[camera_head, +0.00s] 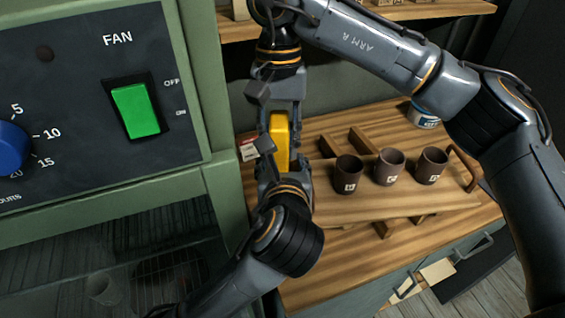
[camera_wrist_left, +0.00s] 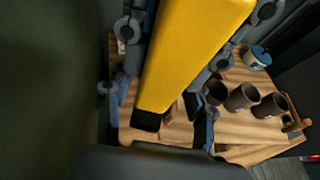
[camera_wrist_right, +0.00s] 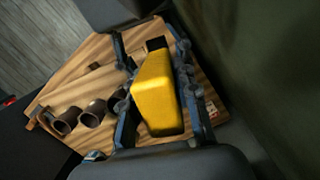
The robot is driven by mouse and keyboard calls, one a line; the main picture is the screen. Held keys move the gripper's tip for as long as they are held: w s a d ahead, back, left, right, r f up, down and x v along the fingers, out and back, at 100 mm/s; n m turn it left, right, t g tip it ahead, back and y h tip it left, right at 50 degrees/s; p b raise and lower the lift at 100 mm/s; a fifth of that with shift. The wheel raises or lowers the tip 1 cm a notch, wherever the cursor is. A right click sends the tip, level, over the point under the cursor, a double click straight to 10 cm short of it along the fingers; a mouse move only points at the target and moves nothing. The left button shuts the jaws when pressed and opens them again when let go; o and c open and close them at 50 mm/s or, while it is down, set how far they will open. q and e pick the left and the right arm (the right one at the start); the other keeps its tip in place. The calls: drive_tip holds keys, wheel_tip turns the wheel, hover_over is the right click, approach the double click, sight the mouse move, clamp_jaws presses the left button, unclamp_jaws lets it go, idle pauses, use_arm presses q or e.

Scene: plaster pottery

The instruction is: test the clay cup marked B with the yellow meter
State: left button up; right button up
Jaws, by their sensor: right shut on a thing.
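The yellow meter (camera_head: 279,140) is held upright in the air, left of the cups. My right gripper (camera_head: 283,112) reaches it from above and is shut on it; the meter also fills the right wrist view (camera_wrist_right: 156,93). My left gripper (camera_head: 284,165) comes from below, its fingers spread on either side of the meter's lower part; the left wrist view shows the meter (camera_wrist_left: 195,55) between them. Three dark brown clay cups stand in a row: a left cup (camera_head: 347,172), a middle cup (camera_head: 389,167) and a right cup (camera_head: 431,164). Each has a small pale mark, too small to read.
The cups stand on a wooden tray (camera_head: 400,207) with a raised handle, on a wooden worktop (camera_head: 340,270). A blue-and-white tin (camera_head: 422,118) stands behind. A green cabinet with a fan switch (camera_head: 135,110) blocks the left side. A shelf (camera_head: 430,10) runs above.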

use_arm(q)
clamp_jaws()
use_arm(e)
drive_tip(key=o, duration=1.1)
drive_tip(key=shift+r, duration=0.1)
